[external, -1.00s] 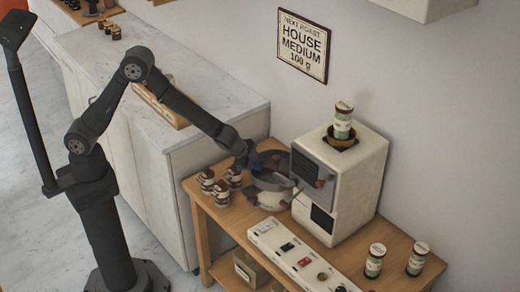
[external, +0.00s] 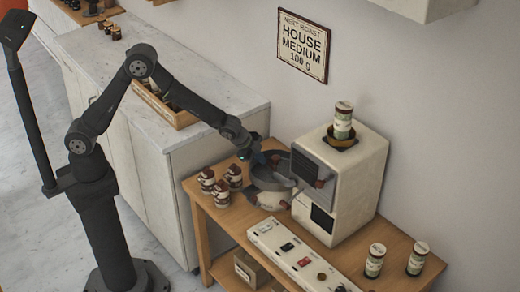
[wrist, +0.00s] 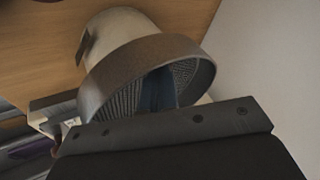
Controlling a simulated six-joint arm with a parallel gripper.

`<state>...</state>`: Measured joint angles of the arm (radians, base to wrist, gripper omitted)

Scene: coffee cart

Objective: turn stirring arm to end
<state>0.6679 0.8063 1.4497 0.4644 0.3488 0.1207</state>
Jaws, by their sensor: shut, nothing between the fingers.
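A round grey cooling tray (external: 268,183) stands on the wooden cart, against the left side of the cream roaster (external: 345,180). In the wrist view I see its broad rim (wrist: 112,83) and perforated inner wall. My gripper (external: 266,160) is shut with nothing held, at the tray's far left side. In the wrist view its dark blue fingers (wrist: 160,92) reach down inside the rim. I cannot make out the stirring arm; the gripper and rim hide much of the tray's inside, and I cannot tell whether the fingers touch it.
Several brown-lidded jars (external: 220,185) stand left of the tray. A white control panel (external: 290,250) lies in front. Two jars (external: 375,260) stand at the right, and one jar (external: 343,120) sits on the roaster top. The wall is close behind.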

